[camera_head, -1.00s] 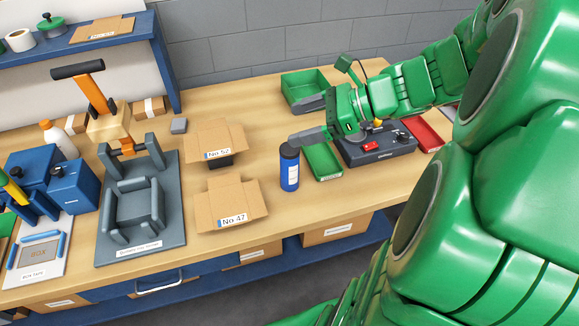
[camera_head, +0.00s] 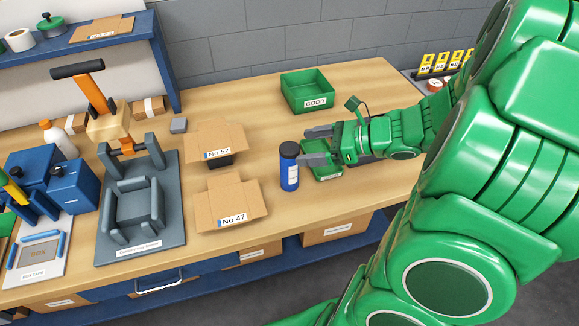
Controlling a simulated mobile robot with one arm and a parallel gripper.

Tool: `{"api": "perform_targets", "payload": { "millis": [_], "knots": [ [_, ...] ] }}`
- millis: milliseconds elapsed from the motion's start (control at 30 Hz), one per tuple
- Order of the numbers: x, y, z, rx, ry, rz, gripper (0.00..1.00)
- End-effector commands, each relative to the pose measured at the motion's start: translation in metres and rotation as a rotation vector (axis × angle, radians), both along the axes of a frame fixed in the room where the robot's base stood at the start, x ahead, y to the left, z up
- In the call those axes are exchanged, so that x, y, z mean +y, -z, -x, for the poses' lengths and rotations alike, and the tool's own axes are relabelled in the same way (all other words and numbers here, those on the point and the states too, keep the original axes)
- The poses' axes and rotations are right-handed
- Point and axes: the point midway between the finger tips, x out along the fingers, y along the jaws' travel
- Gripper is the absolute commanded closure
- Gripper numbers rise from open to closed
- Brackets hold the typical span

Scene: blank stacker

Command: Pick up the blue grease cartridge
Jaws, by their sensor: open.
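The blue grease cartridge (camera_head: 289,172), a blue cylinder with a black cap and a pale label, stands upright on the wooden bench, right of the open cardboard boxes. My gripper (camera_head: 307,146) comes in from the right and is open, its two grey fingers pointing left. The nearer finger's tip is close to the cartridge's upper right side; I cannot tell whether it touches. The farther finger lies behind and to the right of the cartridge. Nothing is seen between the fingers.
A green tray (camera_head: 327,173) sits under my gripper. A green bin marked GOOD (camera_head: 308,92) stands at the back. Cardboard boxes No 52 (camera_head: 217,142) and No 47 (camera_head: 230,199) are left of the cartridge. A grey fixture (camera_head: 138,205) is farther left. The bench in front of the cartridge is clear.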

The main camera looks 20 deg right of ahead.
Motion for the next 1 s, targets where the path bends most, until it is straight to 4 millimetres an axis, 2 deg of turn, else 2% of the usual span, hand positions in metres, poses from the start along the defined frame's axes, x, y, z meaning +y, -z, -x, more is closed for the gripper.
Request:
{"api": "perform_targets", "payload": {
  "millis": [467,1000],
  "knots": [
    [0.022,0.011,-0.014,0.0,0.0,0.0,0.16],
    [0.059,0.03,-0.036,0.001,-0.001,-0.002,0.16]
  ]
}}
